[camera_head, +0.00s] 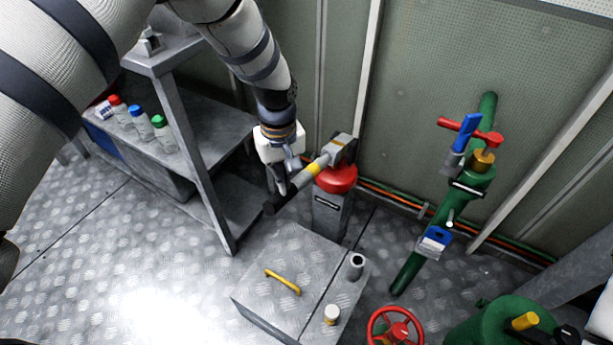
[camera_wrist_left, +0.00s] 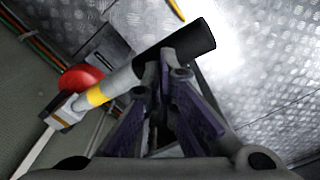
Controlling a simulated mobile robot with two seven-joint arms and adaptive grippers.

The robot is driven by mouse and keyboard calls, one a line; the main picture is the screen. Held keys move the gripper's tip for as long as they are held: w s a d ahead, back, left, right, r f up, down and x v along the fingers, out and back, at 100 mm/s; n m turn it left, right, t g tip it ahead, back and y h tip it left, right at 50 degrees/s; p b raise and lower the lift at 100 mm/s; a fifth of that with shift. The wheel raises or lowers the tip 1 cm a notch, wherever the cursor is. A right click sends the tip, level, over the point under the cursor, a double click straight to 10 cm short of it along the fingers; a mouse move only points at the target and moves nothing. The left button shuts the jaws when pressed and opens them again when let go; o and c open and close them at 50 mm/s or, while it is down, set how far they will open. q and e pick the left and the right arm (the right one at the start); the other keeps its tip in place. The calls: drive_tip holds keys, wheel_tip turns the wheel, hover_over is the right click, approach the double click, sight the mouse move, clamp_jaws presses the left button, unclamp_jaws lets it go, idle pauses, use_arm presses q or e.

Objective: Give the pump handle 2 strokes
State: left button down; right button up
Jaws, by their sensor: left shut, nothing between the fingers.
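The pump handle (camera_head: 318,166) is a grey lever with a yellow band and a black grip (camera_head: 283,197). It runs from a grey bracket above the red pump top (camera_head: 337,178) down to the left. My left gripper (camera_head: 282,187) is shut and empty, with its fingertips at the inner end of the black grip. In the left wrist view the fingertips (camera_wrist_left: 167,69) overlap the edge of the black grip (camera_wrist_left: 190,52). I cannot tell whether they touch it. The yellow band (camera_wrist_left: 96,96) also shows there. My right gripper is not in view.
A grey shelf unit (camera_head: 219,217) with capped bottles stands left of the arm. A metal box with a yellow handle (camera_head: 283,282) lies in front of the pump. A green pipe (camera_head: 425,244) with valves and a red handwheel (camera_head: 395,331) are at the right. The wall is close behind.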

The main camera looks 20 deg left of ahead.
use_arm(q)
drive_tip(key=shift+f+b, duration=0.8)
drive_tip(key=shift+f, duration=1.7)
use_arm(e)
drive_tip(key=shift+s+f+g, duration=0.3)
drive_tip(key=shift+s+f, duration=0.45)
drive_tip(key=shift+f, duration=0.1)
use_arm(q)
drive_tip(key=shift+f+b, duration=1.65)
drive_tip(key=shift+f, duration=2.85)
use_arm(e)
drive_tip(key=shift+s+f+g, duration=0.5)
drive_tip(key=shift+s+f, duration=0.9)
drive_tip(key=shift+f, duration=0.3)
use_arm(q)
drive_tip(key=shift+r+p, duration=3.35)
drive_tip(key=shift+r, duration=4.85)
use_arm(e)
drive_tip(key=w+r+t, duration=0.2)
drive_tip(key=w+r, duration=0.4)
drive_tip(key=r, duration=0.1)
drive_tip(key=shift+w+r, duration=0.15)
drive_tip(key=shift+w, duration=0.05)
use_arm(q)
drive_tip(key=shift+f, duration=0.15)
